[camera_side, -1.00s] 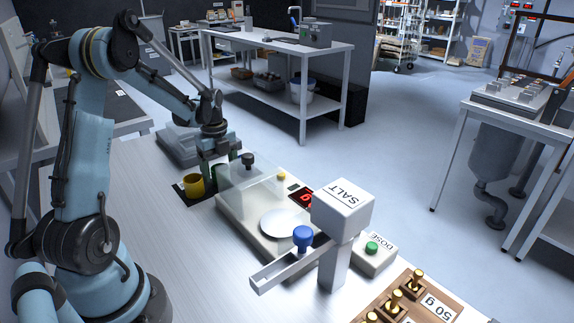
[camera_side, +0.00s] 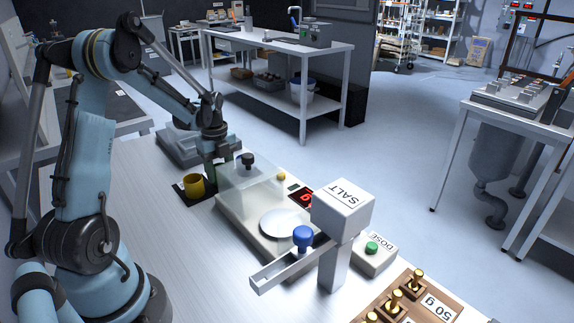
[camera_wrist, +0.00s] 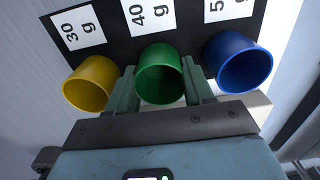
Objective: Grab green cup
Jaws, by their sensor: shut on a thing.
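In the wrist view the green cup (camera_wrist: 159,75) stands between the two fingers of my gripper (camera_wrist: 160,88), which are shut on it. The cup is at the black mat's (camera_wrist: 112,12) label reading 40 g. In the side view my gripper (camera_side: 212,172) is low over the mat, just right of the yellow cup (camera_side: 194,186); the green cup is mostly hidden there. I cannot tell whether it is clear of the mat.
The yellow cup (camera_wrist: 91,84) and the blue cup (camera_wrist: 238,62) stand close on either side of my fingers. The balance with its clear cover (camera_side: 248,188) is right beside my gripper. The salt hopper (camera_side: 342,208) and brass weights (camera_side: 396,300) are farther right. The table front is clear.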

